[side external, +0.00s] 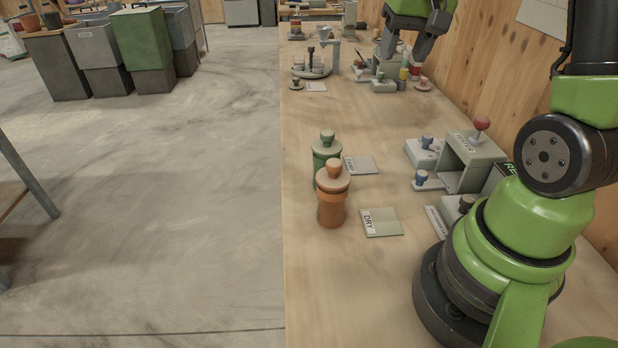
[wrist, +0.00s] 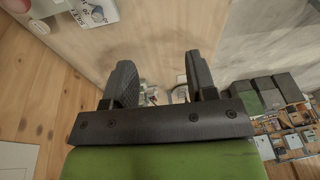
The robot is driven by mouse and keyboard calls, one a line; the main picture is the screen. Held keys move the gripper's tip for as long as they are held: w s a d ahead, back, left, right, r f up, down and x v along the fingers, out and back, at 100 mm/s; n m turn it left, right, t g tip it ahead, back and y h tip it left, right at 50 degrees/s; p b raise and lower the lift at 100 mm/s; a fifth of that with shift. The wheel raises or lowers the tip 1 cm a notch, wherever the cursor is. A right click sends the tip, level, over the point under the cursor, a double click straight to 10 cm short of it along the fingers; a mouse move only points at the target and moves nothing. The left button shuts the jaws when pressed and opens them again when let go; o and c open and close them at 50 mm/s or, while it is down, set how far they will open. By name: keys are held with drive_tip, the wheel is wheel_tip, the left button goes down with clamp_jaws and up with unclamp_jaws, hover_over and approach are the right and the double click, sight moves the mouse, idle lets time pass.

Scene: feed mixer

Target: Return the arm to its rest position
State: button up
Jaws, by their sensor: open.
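My gripper (side external: 406,48) is at the top of the side external view, above the far part of the workbench (side external: 335,110), near the wooden wall. Its black fingers point down and are apart. In the wrist view my gripper (wrist: 160,72) shows two black fingers spread wide with no object held between them. My green arm rises from its base on the near right of the bench. The middle of the arm is out of frame.
A green canister (side external: 326,150) and an orange canister (side external: 332,205) stand near the bench's left edge, beside the DAMP card (side external: 361,165) and DRY card (side external: 382,222). A grey device with a red knob (side external: 481,123) stands near my base. Small items crowd the far bench.

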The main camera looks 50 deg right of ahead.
drive_tip(key=s+a+r+n+t+y, duration=0.1)
drive_tip(key=s+a, duration=0.4)
drive_tip(key=a, duration=0.5)
drive_tip(key=s+a+r+n+t+y, duration=0.1)
drive_tip(key=s+a+r+n+t, duration=0.2)
drive_tip(key=s+a, duration=0.3)
drive_tip(key=shift+s+a+r+n+t+y, duration=0.15)
drive_tip(key=shift+a+r+n+t+y, duration=0.45)
drive_tip(key=shift+a, duration=1.5)
drive_tip(key=shift+r+m, duration=0.2)
drive_tip(key=shift+m, duration=0.1)
